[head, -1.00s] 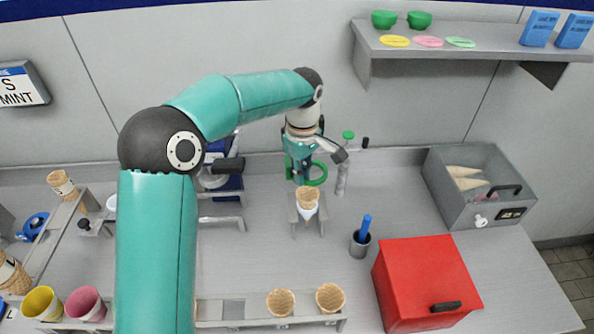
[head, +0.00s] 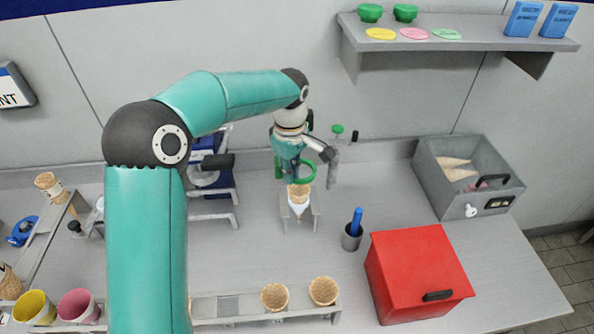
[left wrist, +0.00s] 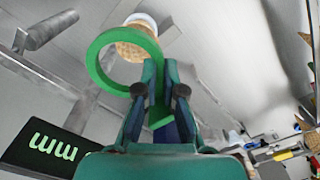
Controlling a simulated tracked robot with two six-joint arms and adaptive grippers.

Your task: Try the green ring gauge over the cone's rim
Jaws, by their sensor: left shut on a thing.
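The green ring gauge (head: 315,172) is held level by my left gripper (head: 291,176), whose fingers are shut on its tab. The waffle cone (head: 299,190) stands upright in a white sleeve in a small grey stand (head: 316,212). In the head view the ring is just above and behind the cone's rim. In the left wrist view the ring (left wrist: 93,64) lies in front of the cone (left wrist: 138,44), which shows partly through its opening, off to one side. My left fingertips (left wrist: 155,78) meet at the ring's edge. I cannot tell whether ring and cone touch. My right gripper is out of view.
A metal tap-like fitting (head: 333,168) stands close right of the gripper. A cup with a blue handle (head: 353,232) and a red box (head: 418,275) are to the right. A rack with two cones (head: 275,297) is in front. The counter between is clear.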

